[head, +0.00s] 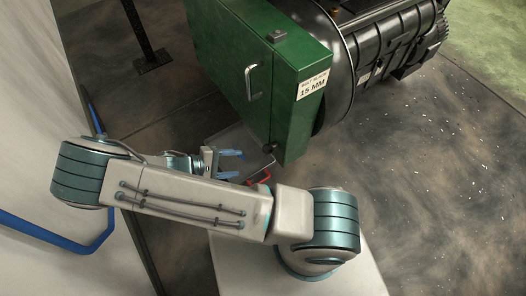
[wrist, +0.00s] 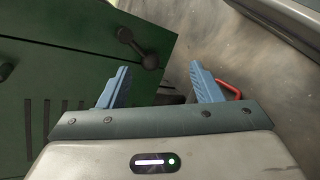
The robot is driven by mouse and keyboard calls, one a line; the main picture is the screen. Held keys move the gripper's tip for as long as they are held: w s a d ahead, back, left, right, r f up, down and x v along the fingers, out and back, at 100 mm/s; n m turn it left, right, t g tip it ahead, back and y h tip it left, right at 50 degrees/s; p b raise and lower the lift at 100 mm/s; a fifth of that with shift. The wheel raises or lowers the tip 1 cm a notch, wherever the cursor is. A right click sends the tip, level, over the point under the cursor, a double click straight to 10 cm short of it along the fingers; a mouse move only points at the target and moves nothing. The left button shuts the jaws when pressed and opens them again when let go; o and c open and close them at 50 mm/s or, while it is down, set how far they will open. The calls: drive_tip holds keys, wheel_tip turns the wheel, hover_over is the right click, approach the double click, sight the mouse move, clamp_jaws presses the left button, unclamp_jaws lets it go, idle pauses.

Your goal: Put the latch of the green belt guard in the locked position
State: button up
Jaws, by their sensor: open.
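The green belt guard (head: 240,80) is a tall green box beside the black machine, with a metal handle and a "15 MM" label on it. It also fills the left of the wrist view (wrist: 60,60). Its latch (wrist: 138,48) is a short dark lever with a rounded knob at each end, slanting down to the right near the guard's edge. In the head view the latch (head: 268,148) is a small dark shape low on the guard. My gripper (head: 240,164) is open with blue fingers, near the guard's lower end. In the wrist view my gripper (wrist: 160,82) is empty, the latch lying beyond the fingertips.
A black ribbed machine (head: 375,45) stands right of the guard. A red bar (head: 262,179) shows below the guard, and behind the right finger in the wrist view (wrist: 229,88). A blue rail (head: 50,232) runs along the left. Floor at the right is open.

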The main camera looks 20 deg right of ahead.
wheel_tip(320, 180, down, 4)
drive_tip(key=w+n+t+h, duration=0.1)
drive_tip(key=n+t+h, duration=0.1)
drive_tip(key=t, duration=0.2)
drive_tip(key=b, duration=0.3)
approach(270, 148)
drive_tip(key=w+d+f, duration=0.4)
drive_tip(key=d+f, duration=0.2)
drive_tip(key=d, duration=0.1)
drive_tip(key=shift+n+t, duration=0.3)
drive_tip(key=shift+t, duration=0.1)
drive_tip(key=shift+w, duration=0.15)
drive_tip(key=shift+c, duration=0.3)
